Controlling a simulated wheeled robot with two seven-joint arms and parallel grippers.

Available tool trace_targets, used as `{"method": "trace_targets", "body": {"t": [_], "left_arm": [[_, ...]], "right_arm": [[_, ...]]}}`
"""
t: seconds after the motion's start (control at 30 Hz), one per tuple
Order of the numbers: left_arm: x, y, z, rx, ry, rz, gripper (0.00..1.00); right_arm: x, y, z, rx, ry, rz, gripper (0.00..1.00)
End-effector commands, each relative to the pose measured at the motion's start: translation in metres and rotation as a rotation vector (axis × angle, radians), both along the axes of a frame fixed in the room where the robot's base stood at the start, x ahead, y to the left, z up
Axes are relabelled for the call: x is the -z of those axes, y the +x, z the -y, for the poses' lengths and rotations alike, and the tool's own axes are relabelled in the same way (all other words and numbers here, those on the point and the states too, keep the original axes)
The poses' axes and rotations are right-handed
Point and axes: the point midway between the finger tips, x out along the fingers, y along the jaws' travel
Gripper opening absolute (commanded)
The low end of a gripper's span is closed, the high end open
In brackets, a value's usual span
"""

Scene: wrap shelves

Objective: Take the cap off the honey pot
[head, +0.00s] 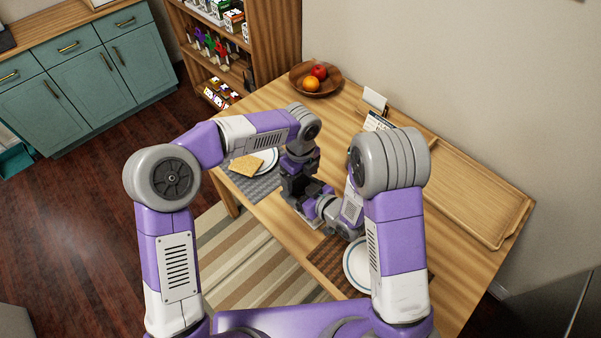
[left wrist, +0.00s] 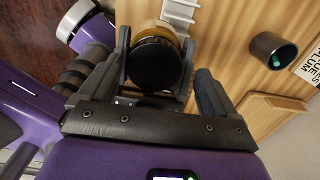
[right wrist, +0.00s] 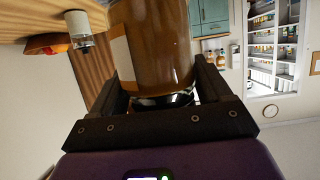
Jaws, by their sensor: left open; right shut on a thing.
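The honey pot (right wrist: 158,45) is an amber jar with a pale label, filling the middle of the right wrist view. My right gripper (right wrist: 165,82) is shut on its body. In the left wrist view, the round black cap (left wrist: 155,65) faces the camera, with an amber rim of the pot (left wrist: 160,29) behind it. My left gripper (left wrist: 165,68) is open, its fingers on either side of the cap; I cannot tell whether they touch it. In the head view the two grippers meet above the table, and my arms hide the pot.
The wooden table (head: 262,218) holds a plate with toast (head: 246,164), a second plate (head: 356,266), a fruit bowl (head: 328,86) and a wooden tray (head: 470,195). A dark cup (left wrist: 275,50) shows beside a printed card (left wrist: 309,66). A shelf (head: 270,45) stands behind.

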Motion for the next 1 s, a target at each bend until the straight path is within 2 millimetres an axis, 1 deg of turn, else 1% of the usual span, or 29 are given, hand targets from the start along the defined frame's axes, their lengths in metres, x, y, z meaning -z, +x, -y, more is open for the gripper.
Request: {"method": "trace_targets", "body": {"t": [0.03, 0.07, 0.4, 0.43, 0.57, 0.67, 0.8, 0.9, 1.0], "left_arm": [[-0.0001, -0.0001, 0.0, 0.0, 0.0, 0.0, 0.91], [-0.0001, -0.0001, 0.0, 0.0, 0.0, 0.0, 0.88], [-0.0008, 0.0007, 0.0011, 0.0, -0.004, 0.003, 0.36], [-0.0009, 0.0008, 0.0013, 0.0, -0.005, 0.004, 0.33], [-0.0015, 0.0011, 0.0022, -0.044, -0.007, 0.006, 0.32], [-0.0019, 0.0015, 0.0021, -0.177, -0.006, 0.006, 0.32], [-0.0025, 0.0021, 0.002, -0.397, -0.008, 0.006, 0.32], [-0.0027, 0.0028, 0.0014, -0.503, -0.009, 0.006, 0.32], [-0.0026, 0.0028, 0.0014, -0.508, -0.01, 0.005, 0.32]], "right_arm": [[-0.0009, 0.0004, -0.0003, 0.0, 0.002, 0.002, 0.0], [-0.0009, 0.0004, -0.0003, 0.0, 0.002, 0.002, 0.0], [-0.001, -0.0008, -0.0022, -0.006, 0.002, 0.002, 0.0], [-0.001, -0.0009, -0.0024, -0.007, 0.002, 0.002, 0.0], [-0.001, -0.0016, -0.0037, -0.011, 0.003, 0.002, 0.0], [-0.0011, -0.0021, -0.0045, -0.013, 0.004, 0.002, 0.0], [-0.001, -0.0025, -0.0052, -0.015, 0.004, 0.002, 0.0], [-0.001, -0.0028, -0.0054, -0.015, 0.003, 0.001, 0.0], [-0.0008, -0.003, -0.0055, -0.016, 0.004, 0.001, 0.0]]}}
